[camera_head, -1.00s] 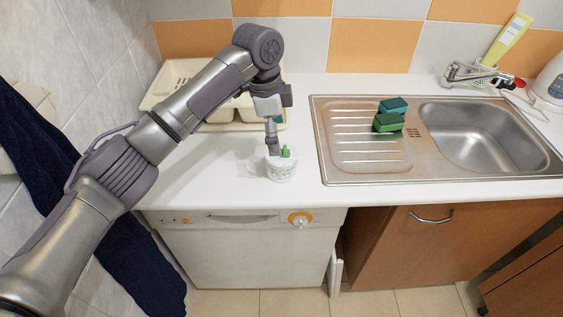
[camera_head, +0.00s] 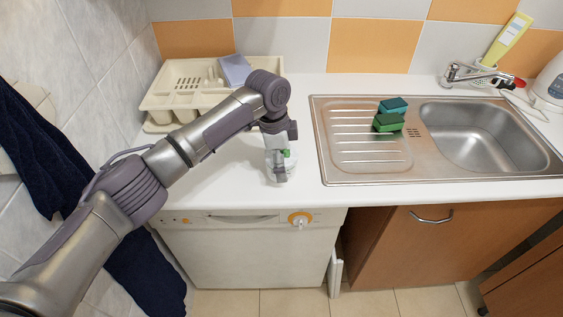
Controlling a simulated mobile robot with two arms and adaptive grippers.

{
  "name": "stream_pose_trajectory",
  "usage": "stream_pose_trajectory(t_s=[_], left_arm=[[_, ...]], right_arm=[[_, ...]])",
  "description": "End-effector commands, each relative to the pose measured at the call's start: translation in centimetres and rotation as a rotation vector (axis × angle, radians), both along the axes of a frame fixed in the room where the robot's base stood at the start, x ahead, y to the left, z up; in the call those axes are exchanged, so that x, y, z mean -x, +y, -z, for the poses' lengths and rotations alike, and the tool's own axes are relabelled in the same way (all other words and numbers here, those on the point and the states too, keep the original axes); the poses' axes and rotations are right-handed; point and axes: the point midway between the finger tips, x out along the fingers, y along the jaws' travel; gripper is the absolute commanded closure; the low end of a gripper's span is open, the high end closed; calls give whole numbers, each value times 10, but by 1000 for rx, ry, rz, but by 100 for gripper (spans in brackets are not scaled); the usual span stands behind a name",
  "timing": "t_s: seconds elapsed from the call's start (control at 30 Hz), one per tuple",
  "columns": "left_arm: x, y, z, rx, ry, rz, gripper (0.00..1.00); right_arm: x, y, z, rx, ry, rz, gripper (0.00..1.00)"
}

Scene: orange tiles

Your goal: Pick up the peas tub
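The peas tub (camera_head: 291,162) is a small white round tub with some green on top. It stands on the white counter near the front edge, left of the sink. My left gripper (camera_head: 280,177) points down directly in front of the tub and hides much of it. The fingertips overlap the tub in the picture. I cannot tell whether they touch it or how far apart they are. My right gripper is not in view.
A cream dish rack (camera_head: 160,103) with a grey-blue item (camera_head: 235,69) stands behind my arm. A steel sink (camera_head: 365,163) with two stacked sponges (camera_head: 388,122) lies to the right. The counter (camera_head: 228,183) around the tub is clear.

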Motion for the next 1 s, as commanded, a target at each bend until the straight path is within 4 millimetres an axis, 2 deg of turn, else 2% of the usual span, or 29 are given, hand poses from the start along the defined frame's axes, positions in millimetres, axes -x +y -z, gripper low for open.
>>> stream_pose_trajectory(t_s=[0.03,0.3,0.37,0.67,0.77,1.0], left_arm=[[0,0,0,0,0,0,7],[0,0,0,0,0,1,52],[0,0,0,0,0,1,60],[0,-1,-7,2,-2,2,61],[0,-1,-22,2,-3,3,61],[0,-1,-71,3,-3,3,61]], right_arm=[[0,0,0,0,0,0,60],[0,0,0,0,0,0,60],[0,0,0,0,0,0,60],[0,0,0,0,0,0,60],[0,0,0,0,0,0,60],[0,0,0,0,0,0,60]])
